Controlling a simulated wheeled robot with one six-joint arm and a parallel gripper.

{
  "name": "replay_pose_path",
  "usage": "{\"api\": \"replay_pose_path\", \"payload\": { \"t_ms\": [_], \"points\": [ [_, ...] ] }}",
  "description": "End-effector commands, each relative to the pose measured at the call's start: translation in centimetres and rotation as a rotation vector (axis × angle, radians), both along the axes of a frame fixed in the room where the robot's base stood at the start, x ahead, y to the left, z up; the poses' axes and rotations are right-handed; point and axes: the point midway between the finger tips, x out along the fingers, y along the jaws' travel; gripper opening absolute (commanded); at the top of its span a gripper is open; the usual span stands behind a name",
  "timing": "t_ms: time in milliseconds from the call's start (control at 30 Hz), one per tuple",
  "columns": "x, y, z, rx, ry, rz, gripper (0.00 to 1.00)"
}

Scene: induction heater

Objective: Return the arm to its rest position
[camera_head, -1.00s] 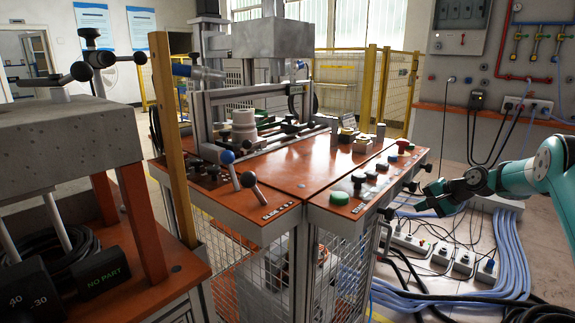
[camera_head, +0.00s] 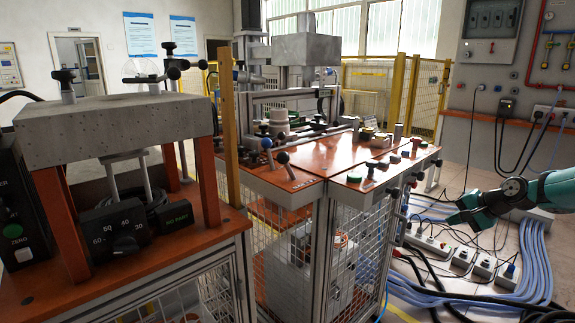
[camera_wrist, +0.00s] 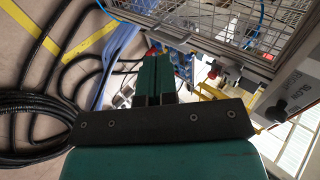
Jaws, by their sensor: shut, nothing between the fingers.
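My gripper (camera_head: 454,218) is at the right of the head view, in front of the machine's right side and above the cables on the floor. My teal arm reaches in from the right edge.
A concrete-topped stand (camera_head: 110,125) with a dial (camera_head: 126,243) is at the left. Power strips (camera_head: 428,243) and blue cables (camera_head: 535,255) lie on the floor under my gripper. Black hoses (camera_wrist: 35,115) coil there too. A wall panel (camera_head: 492,32) and yellow fencing (camera_head: 410,95) stand behind.

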Motion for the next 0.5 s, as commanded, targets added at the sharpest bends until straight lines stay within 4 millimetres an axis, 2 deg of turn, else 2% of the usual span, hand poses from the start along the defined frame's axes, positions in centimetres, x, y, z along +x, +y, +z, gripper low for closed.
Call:
{"api": "replay_pose_path", "payload": {
  "t_ms": [267,367,500],
  "points": [
    [-1.8,4.1,2.2,-0.099,0.015,0.074,0.0],
    [-3.2,6.1,3.2,-0.154,0.025,0.118,0.0],
    [-6.5,9.5,4.7,-0.254,0.042,0.202,0.0]
  ]
}}
